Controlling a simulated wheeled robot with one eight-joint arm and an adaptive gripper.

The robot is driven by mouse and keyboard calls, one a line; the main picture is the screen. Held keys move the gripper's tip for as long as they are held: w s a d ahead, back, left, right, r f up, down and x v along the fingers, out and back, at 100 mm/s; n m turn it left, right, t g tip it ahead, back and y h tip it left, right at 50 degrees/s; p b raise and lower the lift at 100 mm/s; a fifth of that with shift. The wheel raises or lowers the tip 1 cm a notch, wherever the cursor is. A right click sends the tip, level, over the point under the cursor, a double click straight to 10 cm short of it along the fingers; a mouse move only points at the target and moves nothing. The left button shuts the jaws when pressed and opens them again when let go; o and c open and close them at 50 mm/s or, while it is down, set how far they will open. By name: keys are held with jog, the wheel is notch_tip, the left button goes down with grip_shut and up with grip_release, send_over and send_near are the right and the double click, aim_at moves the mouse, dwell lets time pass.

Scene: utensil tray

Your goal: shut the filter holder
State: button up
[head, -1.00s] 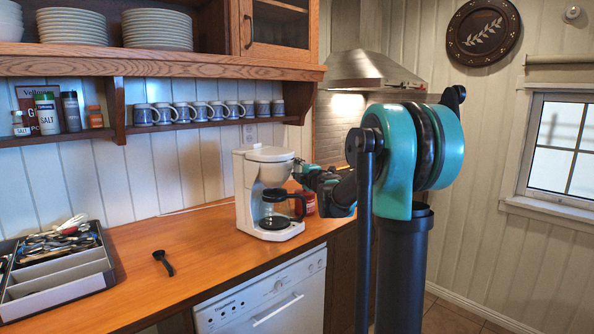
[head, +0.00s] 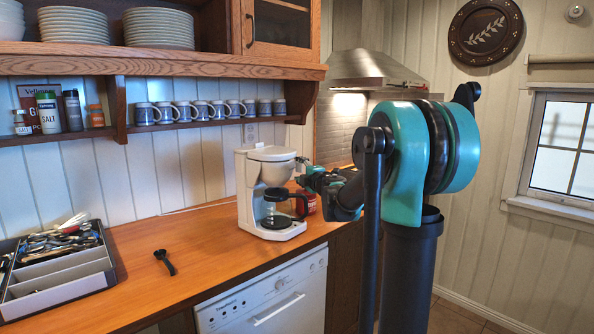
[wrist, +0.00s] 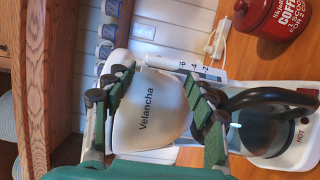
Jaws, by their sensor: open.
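The white coffee maker (head: 246,205) stands on the wooden counter near its right end. Its rounded filter holder (head: 275,173) sits below the lid and above the glass carafe (head: 277,210). In the wrist view the filter holder (wrist: 150,115) is a pale cone marked "Velancha". My gripper (wrist: 156,78) is open, with one green-padded finger on each side of the holder's face. Whether a finger touches it I cannot tell. In the head view my gripper (head: 304,168) is at the coffee maker's right side, partly hidden by my arm. How far the holder stands out is unclear.
A red coffee canister (wrist: 278,16) stands close behind the gripper. The carafe's black handle (head: 301,203) sticks out below it. A black scoop (head: 164,261) and a utensil tray (head: 62,270) lie to the left. A shelf with several mugs (head: 205,110) hangs above.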

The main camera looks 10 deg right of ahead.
jog(key=shift+v, duration=2.7)
jog(key=s+d+f+m+h, duration=0.3)
jog(key=s+d+m+h, duration=0.35)
jog(key=d+m, duration=0.2)
jog(key=s+d+f+m+g+h, duration=0.2)
jog(key=s+f+m+g, duration=0.15)
jog(key=s+f, duration=0.2)
jog(key=s+d+f+m+g+h, duration=0.2)
jog(key=s+f+m, duration=0.3)
jog(key=f, duration=0.2)
jog(key=s+a+f+m+g+y, duration=0.2)
jog(key=s+a+f+g, duration=0.2)
jog(key=s+f, duration=0.5)
jog(key=s+a+f+m+g+y, duration=0.2)
jog(key=s+a+f, duration=0.4)
jog(key=s+f, duration=0.4)
jog(key=s+g+y, duration=0.1)
jog(key=s, duration=0.2)
jog(key=shift+g, duration=0.35)
